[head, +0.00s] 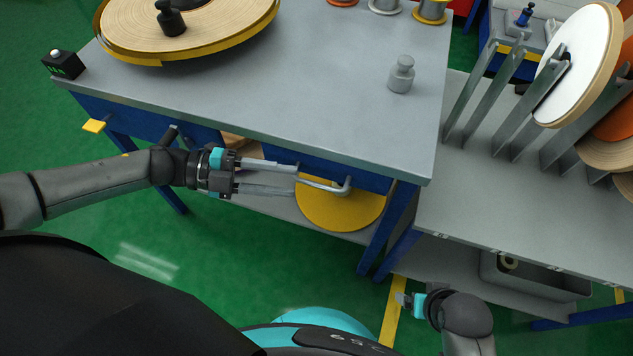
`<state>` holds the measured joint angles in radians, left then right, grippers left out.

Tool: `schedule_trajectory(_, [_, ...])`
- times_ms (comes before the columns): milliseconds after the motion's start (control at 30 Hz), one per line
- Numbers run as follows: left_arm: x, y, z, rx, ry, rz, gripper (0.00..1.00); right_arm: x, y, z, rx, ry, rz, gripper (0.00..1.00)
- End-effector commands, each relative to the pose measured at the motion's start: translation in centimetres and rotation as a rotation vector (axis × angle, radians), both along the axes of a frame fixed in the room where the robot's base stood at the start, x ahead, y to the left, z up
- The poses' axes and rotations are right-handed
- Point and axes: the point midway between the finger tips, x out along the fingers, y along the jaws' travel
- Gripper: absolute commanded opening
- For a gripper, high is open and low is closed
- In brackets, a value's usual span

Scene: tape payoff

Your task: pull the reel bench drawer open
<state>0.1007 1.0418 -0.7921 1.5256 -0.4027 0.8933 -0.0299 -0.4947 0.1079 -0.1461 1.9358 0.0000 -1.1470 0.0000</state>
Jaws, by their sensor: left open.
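The reel bench (270,110) has a grey top and blue frame. Its blue drawer front (368,181) sits under the near edge of the top and looks closed. A grey bar handle (335,188) stands out from the drawer front. My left gripper (295,181) comes in from the left, open, with its two fingers pointing right at the handle's left end. I cannot tell whether the fingertips touch the handle or straddle it. My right gripper (403,299) is low at the bottom right, away from the bench; its finger opening is unclear.
A large tape reel (235,30) and a grey weight (401,74) stand on the bench top. A yellow disc (340,211) lies on the shelf below. A rack table (510,200) with upright discs stands at the right. Green floor is free at the lower left.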

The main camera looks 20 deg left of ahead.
Motion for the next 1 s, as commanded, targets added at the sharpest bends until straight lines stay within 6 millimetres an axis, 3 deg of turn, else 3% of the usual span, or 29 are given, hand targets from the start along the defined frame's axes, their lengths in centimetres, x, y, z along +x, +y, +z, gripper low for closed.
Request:
schedule_trajectory(100, [0.8,-2.4,-0.6,-0.003,-0.004,-0.001,0.42,0.4,0.0,0.7,0.002,-0.015,-0.001,0.89])
schedule_trajectory(300, [1.5,-5.2,-1.3,-0.002,-0.001,0.0,0.42,0.7,0.1,2.0,0.004,-0.032,-0.002,0.89])
schedule_trajectory(767, [1.9,-6.3,-1.5,0.0,0.0,0.002,0.42,0.8,0.1,2.6,0.006,-0.039,-0.002,0.89])
schedule_trajectory(1000, [1.9,-6.3,-1.5,0.0,0.001,0.002,0.15,0.8,0.1,2.6,0.006,-0.039,-0.002,0.89])
